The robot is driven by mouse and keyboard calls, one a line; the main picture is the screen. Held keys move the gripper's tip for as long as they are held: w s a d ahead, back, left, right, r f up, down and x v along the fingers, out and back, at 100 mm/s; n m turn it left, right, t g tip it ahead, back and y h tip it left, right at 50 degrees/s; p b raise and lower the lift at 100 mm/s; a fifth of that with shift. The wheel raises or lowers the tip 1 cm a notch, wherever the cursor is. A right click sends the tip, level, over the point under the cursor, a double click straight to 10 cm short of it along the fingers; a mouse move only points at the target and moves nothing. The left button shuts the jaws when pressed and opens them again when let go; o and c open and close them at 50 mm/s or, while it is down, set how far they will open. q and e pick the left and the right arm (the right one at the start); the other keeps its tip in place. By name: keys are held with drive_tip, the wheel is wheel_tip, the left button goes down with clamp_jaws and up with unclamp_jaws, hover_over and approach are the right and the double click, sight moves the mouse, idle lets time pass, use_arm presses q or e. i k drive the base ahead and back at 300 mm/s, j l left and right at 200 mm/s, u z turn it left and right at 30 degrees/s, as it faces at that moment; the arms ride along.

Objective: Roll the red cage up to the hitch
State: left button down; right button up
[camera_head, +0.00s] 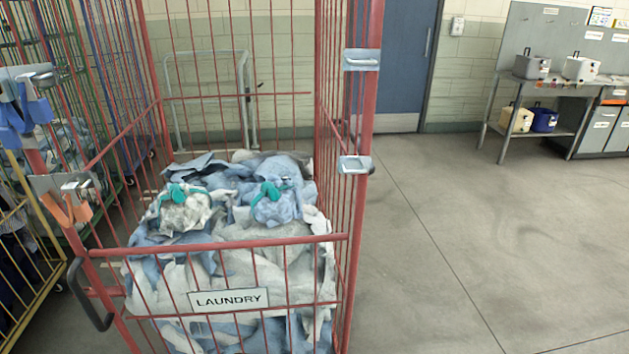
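The red cage (240,243) stands upright close in front of me, filling the left and middle of the head view. It is full of blue, grey and white cloths, with two teal-tied bundles on top. Its front bar carries a "LAUNDRY" sign (229,299). A black curved handle (88,296) sticks out at its front left corner. Metal brackets (355,165) sit on its right post. Its wheels are below the picture. I cannot make out a hitch for certain. Neither of my grippers shows.
A grey tubular frame (246,95) stands behind the cage. Green, blue and yellow cages (35,265) crowd the left. A blue door (404,65) is at the back. A bench (497,145) with bins stands at the back right. The floor (470,240) to the right is clear.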

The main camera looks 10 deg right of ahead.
sight(235, 284)
drive_tip(key=i+l+u, duration=0.1)
drive_tip(key=l, duration=0.5)
drive_tip(key=i+l+u, duration=0.1)
drive_tip(key=l, duration=0.45)
drive_tip(key=i+l+u, duration=0.1)
drive_tip(key=l, duration=0.5)
drive_tip(key=i+l+u, duration=0.1)
drive_tip(key=l, duration=0.5)
drive_tip(key=i+l+u, duration=0.1)
drive_tip(key=i+l, duration=0.05)
drive_tip(key=i, duration=0.05)
